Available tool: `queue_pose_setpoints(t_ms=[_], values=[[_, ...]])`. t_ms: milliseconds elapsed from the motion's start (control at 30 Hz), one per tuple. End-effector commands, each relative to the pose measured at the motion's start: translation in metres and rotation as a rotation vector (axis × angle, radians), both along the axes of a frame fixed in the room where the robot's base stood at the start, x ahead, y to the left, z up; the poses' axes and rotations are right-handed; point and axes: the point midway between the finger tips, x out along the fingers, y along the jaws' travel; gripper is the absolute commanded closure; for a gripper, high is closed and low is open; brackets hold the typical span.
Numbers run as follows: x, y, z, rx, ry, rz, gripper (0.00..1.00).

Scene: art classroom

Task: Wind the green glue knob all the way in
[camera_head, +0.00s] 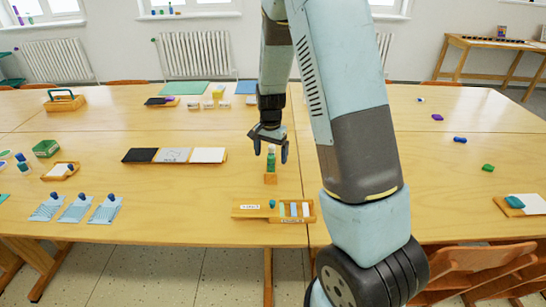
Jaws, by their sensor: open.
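A small green glue stick (271,161) stands upright in a light wooden block (270,179) near the middle of the table.
A wooden tray (241,210) with a teal cap and coloured strips lies in front of the block. A board with black, grey and white panels (172,156) lies left. Blue patterned cards (76,212) lie front left. The tabletop (400,130) right of my arm is mostly clear.

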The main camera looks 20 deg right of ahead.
Motion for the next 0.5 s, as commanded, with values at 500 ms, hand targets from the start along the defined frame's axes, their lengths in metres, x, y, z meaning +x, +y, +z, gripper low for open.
queue_pose_setpoints(t_ms=[500], values=[[0.000, 0.000, 0.025, 0.000, -0.001, 0.001, 0.04]])
